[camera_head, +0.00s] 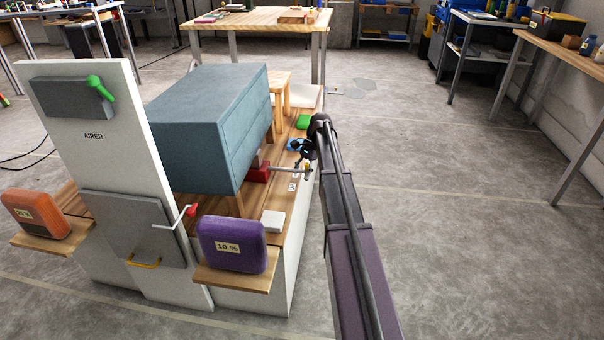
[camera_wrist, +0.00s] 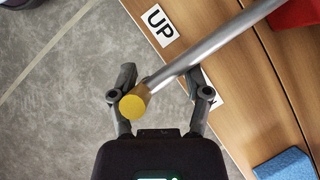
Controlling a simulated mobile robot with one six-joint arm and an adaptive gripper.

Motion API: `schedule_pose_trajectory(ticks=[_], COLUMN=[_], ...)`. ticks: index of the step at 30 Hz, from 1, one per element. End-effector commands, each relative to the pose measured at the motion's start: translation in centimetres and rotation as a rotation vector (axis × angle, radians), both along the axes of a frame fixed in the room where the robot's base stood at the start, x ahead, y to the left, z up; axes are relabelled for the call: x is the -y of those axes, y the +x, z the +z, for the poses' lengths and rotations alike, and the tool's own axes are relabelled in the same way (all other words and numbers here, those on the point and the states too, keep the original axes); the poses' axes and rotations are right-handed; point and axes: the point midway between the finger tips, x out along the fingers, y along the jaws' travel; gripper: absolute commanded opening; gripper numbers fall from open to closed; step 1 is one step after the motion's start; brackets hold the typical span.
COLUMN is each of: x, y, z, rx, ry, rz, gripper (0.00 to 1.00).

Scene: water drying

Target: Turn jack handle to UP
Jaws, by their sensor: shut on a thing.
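The jack handle (camera_wrist: 205,50) is a grey metal rod with a yellow tip (camera_wrist: 132,106). In the head view the handle (camera_head: 285,170) sticks out to the right from the red jack (camera_head: 258,173), which stands by the grey-blue cabinet (camera_head: 208,115). My gripper (camera_wrist: 163,84) is shut on the handle near its yellow end; it also shows in the head view (camera_head: 307,158). The white UP label (camera_wrist: 160,24) lies on the wooden top, beside the rod. A second label (camera_wrist: 208,88) is mostly hidden by the rod and a finger.
A white block (camera_head: 273,221) and a purple 10 % case (camera_head: 231,244) are nearer. The grey floor (camera_head: 450,200) to the right is clear.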

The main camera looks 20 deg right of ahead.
Motion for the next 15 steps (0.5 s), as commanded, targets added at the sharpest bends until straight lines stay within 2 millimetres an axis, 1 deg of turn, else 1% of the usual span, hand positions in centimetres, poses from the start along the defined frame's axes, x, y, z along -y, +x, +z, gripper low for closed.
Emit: schedule_pose_trajectory(ticks=[1,6,7,8,9,10,15], x=[-0.85,-0.85,-0.85,-0.85,-0.85,-0.83,-0.64], y=[-0.07,-0.08,-0.08,-0.08,-0.08,-0.07,-0.02], z=[0.14,0.15,0.15,0.15,0.15,0.15,0.14], rx=[0.0,0.001,0.001,0.001,0.001,0.001,0.002], ry=[0.013,0.014,0.014,0.014,0.014,0.013,0.011], rz=[0.01,0.01,0.01,0.01,0.01,0.009,0.007], gripper=[0.15,0.14,0.71,0.8,0.92,0.97,0.97])
